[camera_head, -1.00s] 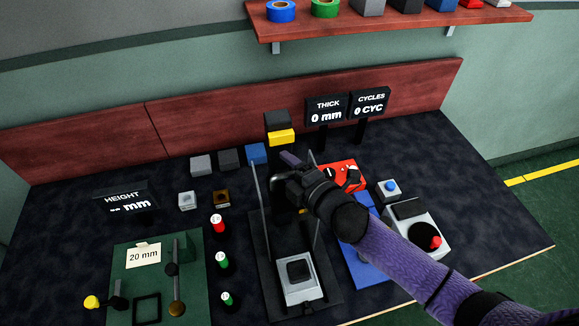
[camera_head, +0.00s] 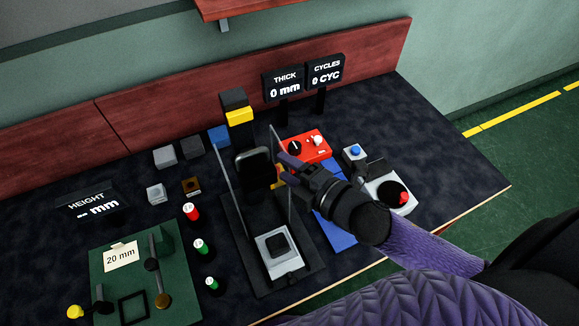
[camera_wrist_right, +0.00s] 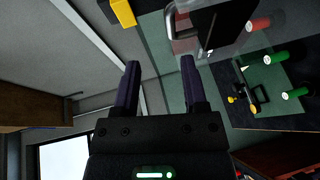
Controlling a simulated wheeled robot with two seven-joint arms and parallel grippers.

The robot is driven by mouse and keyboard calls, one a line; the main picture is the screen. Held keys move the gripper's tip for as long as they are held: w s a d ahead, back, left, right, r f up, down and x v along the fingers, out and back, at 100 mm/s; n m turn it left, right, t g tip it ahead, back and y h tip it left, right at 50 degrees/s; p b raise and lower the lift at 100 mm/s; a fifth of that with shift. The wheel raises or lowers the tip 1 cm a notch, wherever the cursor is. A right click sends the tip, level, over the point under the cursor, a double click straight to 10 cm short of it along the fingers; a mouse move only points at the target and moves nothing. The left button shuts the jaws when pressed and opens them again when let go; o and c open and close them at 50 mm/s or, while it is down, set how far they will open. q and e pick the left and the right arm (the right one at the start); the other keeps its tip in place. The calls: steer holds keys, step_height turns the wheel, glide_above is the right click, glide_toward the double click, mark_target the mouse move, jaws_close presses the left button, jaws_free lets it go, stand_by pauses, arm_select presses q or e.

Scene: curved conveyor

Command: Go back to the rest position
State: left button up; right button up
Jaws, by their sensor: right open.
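My right gripper (camera_head: 284,170) points left beside the black press stand (camera_head: 240,215), near its right-hand upright. In the right wrist view its two purple fingers (camera_wrist_right: 160,85) are spread apart with nothing between them. The stand has a dark head (camera_head: 252,165) between two uprights and a pale block with a dark square top (camera_head: 278,252) at its front. My purple right forearm runs from the gripper to the lower right. My left gripper is not in view.
A red box with knobs (camera_head: 308,147), a blue plate (camera_head: 338,232) and a grey box with a red button (camera_head: 394,196) lie close around my right gripper. A green board (camera_head: 130,280) and several small bottles are to the left. The table's right end (camera_head: 455,188) is clear.

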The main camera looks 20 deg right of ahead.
steer(key=s+d+f+m+g+h, duration=0.1)
steer(key=s+f+m+g+h, duration=0.2)
steer(key=s+m+g, duration=0.5)
steer(key=s+d+f+m+g+h, duration=0.1)
steer(key=s+f+m+g+h, duration=0.4)
steer(key=m, duration=0.6)
steer(key=s+f+y+b, duration=0.1)
steer(key=s+f+b, duration=0.15)
steer(key=f, duration=0.85)
steer(key=s+f+b, duration=0.2)
steer(key=f+b, duration=0.2)
steer(key=f, duration=0.7)
steer(key=s+d+f+b, duration=0.1)
steer(key=s+f+b, duration=0.2)
steer(key=s+f, duration=0.4)
steer(key=s+d+f+g+b, duration=0.1)
steer(key=s+f+b, duration=0.2)
steer(key=s+f, duration=0.3)
step_height(320, 180, down, 4)
steer(key=shift+s+d+f, duration=0.1)
steer(key=shift+s+d, duration=0.25)
steer(key=shift+s, duration=0.05)
